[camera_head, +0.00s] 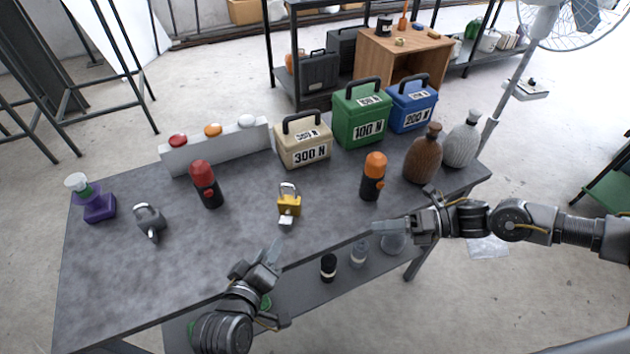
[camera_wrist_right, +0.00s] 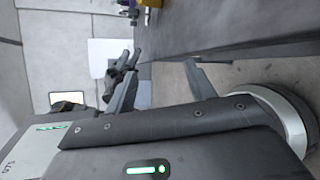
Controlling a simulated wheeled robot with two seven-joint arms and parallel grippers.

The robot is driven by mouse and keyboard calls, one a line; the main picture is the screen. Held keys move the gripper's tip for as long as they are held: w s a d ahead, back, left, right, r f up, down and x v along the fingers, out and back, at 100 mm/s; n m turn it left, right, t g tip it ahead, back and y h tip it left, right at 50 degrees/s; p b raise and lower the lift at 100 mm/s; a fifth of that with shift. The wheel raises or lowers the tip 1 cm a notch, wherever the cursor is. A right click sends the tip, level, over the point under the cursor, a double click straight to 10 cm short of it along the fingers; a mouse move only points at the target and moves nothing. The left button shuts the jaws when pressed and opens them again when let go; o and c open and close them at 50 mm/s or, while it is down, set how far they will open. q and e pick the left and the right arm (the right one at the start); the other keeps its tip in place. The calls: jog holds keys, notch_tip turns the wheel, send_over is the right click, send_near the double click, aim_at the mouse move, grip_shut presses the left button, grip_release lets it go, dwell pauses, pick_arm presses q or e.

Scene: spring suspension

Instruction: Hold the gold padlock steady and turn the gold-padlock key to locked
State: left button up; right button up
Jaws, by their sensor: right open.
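The gold padlock (camera_head: 289,204) stands on the grey table near its front edge, shackle up. Its pale key (camera_head: 285,220) sticks out at the front, low on the body; its exact turn is too small to tell. A yellow patch at the top edge of the right wrist view (camera_wrist_right: 125,3) looks like the padlock. My left gripper (camera_head: 264,257) is at the table's front edge, lower left of the padlock and apart from it; its jaw opening is unclear. My right gripper (camera_head: 388,232) is open and empty, right of the padlock beyond the front edge; its spread fingers show in the wrist view (camera_wrist_right: 158,75).
A grey padlock (camera_head: 149,221), a red-topped cylinder (camera_head: 206,185) and an orange-topped cylinder (camera_head: 373,177) stand on the table (camera_head: 110,285). Weight boxes (camera_head: 303,142) and bottles (camera_head: 422,155) line the back and right. The surface around the gold padlock is clear.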

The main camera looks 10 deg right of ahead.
jog(key=w+a+r+n, duration=0.1)
jog(key=w+a+n, duration=0.1)
jog(key=a, duration=0.1)
jog(key=w+a+r+n+y, duration=0.1)
jog(key=w+a+n, duration=0.1)
jog(key=a+n, duration=0.1)
jog(key=w+a+r+n+t, duration=0.1)
jog(key=w+a+r+n, duration=0.1)
jog(key=a, duration=0.1)
jog(key=shift+w+a+r+n+y, duration=0.1)
jog(key=shift+w+a+n+y, duration=0.2)
jog(key=shift+w+y, duration=0.1)
jog(key=w+a+r+n+t+y, duration=0.1)
jog(key=w+a+r+n, duration=0.2)
jog(key=a+n, duration=0.25)
send_near(285, 199)
jog(key=x, duration=0.3)
jog(key=shift+f+m, duration=0.25)
jog(key=shift+f, duration=0.1)
jog(key=x, duration=0.7)
jog(key=shift+r, duration=0.1)
grip_shut()
